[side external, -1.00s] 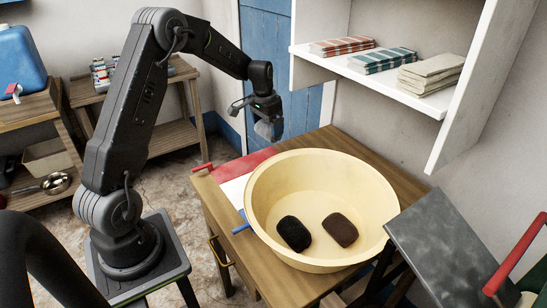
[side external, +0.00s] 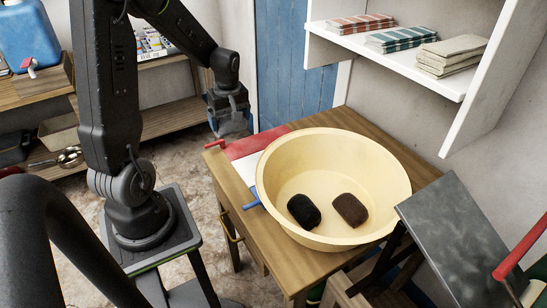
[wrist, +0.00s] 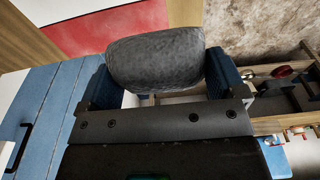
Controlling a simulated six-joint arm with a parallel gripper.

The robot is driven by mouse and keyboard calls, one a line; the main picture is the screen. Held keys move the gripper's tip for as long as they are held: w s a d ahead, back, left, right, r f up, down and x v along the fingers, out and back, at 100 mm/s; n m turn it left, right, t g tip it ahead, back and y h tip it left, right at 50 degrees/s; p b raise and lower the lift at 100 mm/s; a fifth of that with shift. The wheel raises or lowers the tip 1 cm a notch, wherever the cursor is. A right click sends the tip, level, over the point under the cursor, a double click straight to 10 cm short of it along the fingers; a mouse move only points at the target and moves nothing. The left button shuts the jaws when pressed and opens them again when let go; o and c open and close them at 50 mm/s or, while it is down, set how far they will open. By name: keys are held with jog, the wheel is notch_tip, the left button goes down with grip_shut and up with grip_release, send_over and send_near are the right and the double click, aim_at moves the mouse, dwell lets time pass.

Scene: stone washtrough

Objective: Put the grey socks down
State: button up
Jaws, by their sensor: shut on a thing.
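The grey socks (wrist: 155,60), a rounded dark grey bundle, are held between the two blue finger pads of my gripper (wrist: 165,75) in the wrist view. In the side view my gripper (side external: 230,118) hangs in the air, left of and beyond the cream basin (side external: 390,165) on the wooden table. It is shut on the grey socks (side external: 232,127), which show only partly below the fingers. A black bundle (side external: 303,211) and a dark brown bundle (side external: 350,210) lie apart inside the basin.
A red and white flat panel (side external: 262,143) lies on the table beside the basin. A white wall shelf (side external: 400,70) holds several folded cloths. A grey slab (side external: 460,235) leans at the right. A wooden rack (side external: 165,125) stands behind my arm.

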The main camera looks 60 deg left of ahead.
jog(key=w+d+f, duration=0.4)
jog(key=w, duration=0.1)
jog(key=w+d+f, duration=0.2)
jog(key=w+d, duration=0.1)
jog(key=shift+w+f, duration=0.2)
jog(key=shift+f, duration=2.1)
jog(key=shift+f, duration=0.1)
jog(key=o, duration=0.7)
